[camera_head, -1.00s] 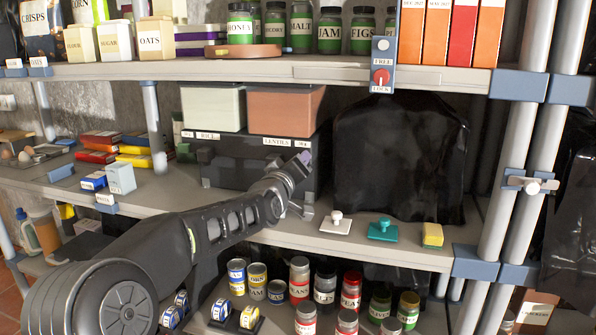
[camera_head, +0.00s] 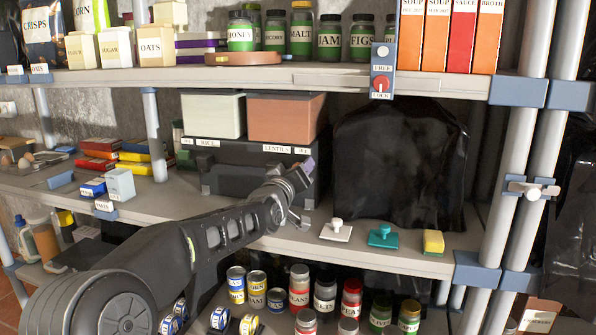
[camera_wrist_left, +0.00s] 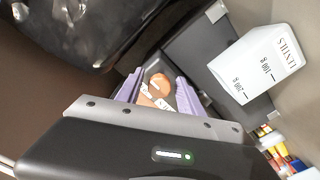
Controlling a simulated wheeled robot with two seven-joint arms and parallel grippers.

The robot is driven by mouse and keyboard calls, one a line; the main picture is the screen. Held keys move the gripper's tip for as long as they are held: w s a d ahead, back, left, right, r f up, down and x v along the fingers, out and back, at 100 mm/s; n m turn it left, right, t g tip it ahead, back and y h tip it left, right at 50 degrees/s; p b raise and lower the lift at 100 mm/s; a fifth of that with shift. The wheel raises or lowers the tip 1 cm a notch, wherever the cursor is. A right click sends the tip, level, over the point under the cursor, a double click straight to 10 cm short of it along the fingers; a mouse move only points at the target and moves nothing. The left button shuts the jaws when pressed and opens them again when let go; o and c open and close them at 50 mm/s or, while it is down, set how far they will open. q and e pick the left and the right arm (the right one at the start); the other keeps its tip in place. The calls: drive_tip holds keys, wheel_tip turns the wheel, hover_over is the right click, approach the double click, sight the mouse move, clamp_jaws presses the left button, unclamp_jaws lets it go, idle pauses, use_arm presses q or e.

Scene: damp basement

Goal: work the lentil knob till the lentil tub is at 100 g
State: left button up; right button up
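The dispenser stands on the middle shelf in the head view, with a pale rice hopper (camera_head: 213,116) and a terracotta lentil hopper (camera_head: 285,117) on a dark body (camera_head: 235,172). My left gripper (camera_head: 305,168) is at its right front, below the LENTILS label. In the left wrist view, the open fingers of my left gripper (camera_wrist_left: 158,80) stand on both sides of an orange-brown knob (camera_wrist_left: 161,83); I cannot tell whether they touch it. The white lentil tub (camera_wrist_left: 262,60), marked 100 g and 200 g, is right of the fingers. Its fill level is not visible. My right gripper is not in view.
A black bag-like shape (camera_head: 398,165) stands right of the dispenser. A white stamp-like item (camera_head: 336,232), a teal one (camera_head: 383,236) and a yellow sponge (camera_head: 433,241) lie along the shelf's front edge. Jars and cans fill the shelf below.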

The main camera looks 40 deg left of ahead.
use_arm(q)
drive_tip(key=shift+o, duration=0.3)
drive_tip(key=shift+s, duration=0.1)
drive_tip(key=b+v, duration=0.1)
drive_tip(key=v, duration=0.6)
drive_tip(key=shift+s+d+b, duration=0.15)
drive_tip(key=shift+s+b, duration=0.15)
drive_tip(key=shift+b, duration=0.1)
